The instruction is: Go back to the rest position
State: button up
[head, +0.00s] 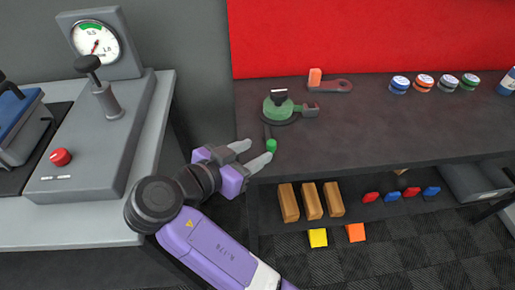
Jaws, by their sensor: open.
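My gripper (250,156) is at the front edge of the dark workbench (370,140), left of the picture's middle. Its two grey fingers are apart and point up and to the right. No object shows between them. A green round device (281,107) with a dark base stands on the bench beyond the fingers. Its dark handle with a green knob (271,146) reaches toward the bench's front edge, close beside the fingertips. I cannot tell whether a finger touches the knob.
At left, a grey machine (95,140) carries a gauge (95,40), a lever (104,95) and a red button (60,157). An orange-handled tool (330,85) and several small round tins (424,83) sit on the bench. Wooden blocks (311,200) lie on the shelf below.

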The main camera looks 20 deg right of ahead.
dwell(0.4)
jog(key=w+a+n+t+y, duration=0.65)
jog(key=a+n+y, duration=0.25)
jog(key=n, duration=0.2)
jog(key=s+d+p, duration=0.2)
jog(key=s+d, duration=0.4)
jog(key=s, duration=0.8)
jog(key=s+d+r+y+p, duration=0.1)
jog(key=s+d, duration=0.5)
jog(key=s, duration=0.7)
jog(key=s+d+r+y+p, duration=0.1)
jog(key=s+d+p, duration=0.2)
jog(key=s+d, duration=0.4)
jog(key=s+t, duration=0.1)
jog(key=s, duration=0.6)
jog(key=shift+s+p, duration=0.3)
jog(key=shift+p, duration=0.05)
jog(key=shift+f, duration=0.1)
